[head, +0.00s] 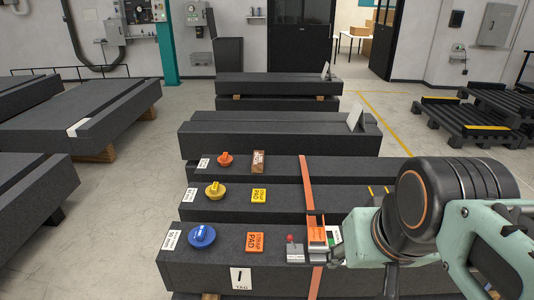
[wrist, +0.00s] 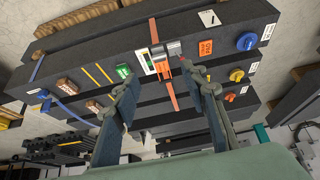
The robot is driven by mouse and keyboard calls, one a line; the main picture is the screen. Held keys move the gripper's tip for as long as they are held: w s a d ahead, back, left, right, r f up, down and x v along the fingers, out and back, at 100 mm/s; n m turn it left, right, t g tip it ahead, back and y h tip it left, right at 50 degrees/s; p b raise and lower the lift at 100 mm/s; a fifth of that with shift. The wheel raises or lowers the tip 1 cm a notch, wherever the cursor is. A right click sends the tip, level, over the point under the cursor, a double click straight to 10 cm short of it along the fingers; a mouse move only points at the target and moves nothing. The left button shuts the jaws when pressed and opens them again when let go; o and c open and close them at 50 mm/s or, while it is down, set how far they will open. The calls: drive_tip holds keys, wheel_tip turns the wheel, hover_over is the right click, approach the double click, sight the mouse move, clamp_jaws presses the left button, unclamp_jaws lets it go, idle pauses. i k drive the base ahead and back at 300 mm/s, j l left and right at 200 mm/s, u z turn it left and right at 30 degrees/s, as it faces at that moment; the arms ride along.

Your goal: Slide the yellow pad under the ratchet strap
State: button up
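The yellow pad (head: 259,195) lies flat on the middle of the front dark beds, to the left of the orange strap (head: 308,196), apart from it. I cannot make the pad out in the wrist view, where a finger covers that area. The strap crosses the beds from front to back, and its ratchet (head: 317,235) sits on the front bed. The strap (wrist: 170,92) and ratchet (wrist: 160,64) also show in the wrist view. My gripper (wrist: 162,84) is open and empty above the beds, its fingers on either side of the strap; in the head view it is largely hidden.
An orange pad (head: 255,242) and a brown pad (head: 258,162) lie on neighbouring beds. Blue (head: 202,236), yellow (head: 215,189) and orange (head: 225,159) knobs stand left of them. A grey block with a red knob (head: 295,252) is beside the ratchet.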

sight(259, 196)
drive_tip(key=i+j+u, duration=0.1)
drive_tip(key=j+u, duration=0.15)
drive_tip(key=i+j+u, duration=0.25)
drive_tip(key=j, duration=0.2)
drive_tip(key=i+j+u, duration=0.1)
drive_tip(key=j+u, duration=0.35)
drive_tip(key=i+j+u, duration=0.15)
drive_tip(key=u, duration=0.25)
drive_tip(key=i+j+u, duration=0.25)
drive_tip(key=j+u, duration=0.2)
drive_tip(key=i+j+u, duration=0.15)
drive_tip(key=u, duration=0.3)
drive_tip(key=i+j, duration=0.15)
drive_tip(key=i, duration=0.4)
drive_tip(key=i+j, duration=0.15)
drive_tip(key=i, duration=0.4)
drive_tip(key=i+z, duration=0.8)
drive_tip(key=z, duration=0.15)
drive_tip(key=i+z, duration=0.2)
drive_tip(key=z, duration=0.2)
drive_tip(key=i+z, duration=0.2)
drive_tip(key=z, duration=0.15)
drive_tip(key=i+z, duration=0.25)
drive_tip(key=z, duration=0.15)
drive_tip(key=i+z, duration=0.15)
drive_tip(key=z, duration=0.25)
drive_tip(key=i+z, duration=0.15)
drive_tip(key=z, duration=0.25)
drive_tip(key=i+z, duration=0.2)
drive_tip(key=z, duration=0.2)
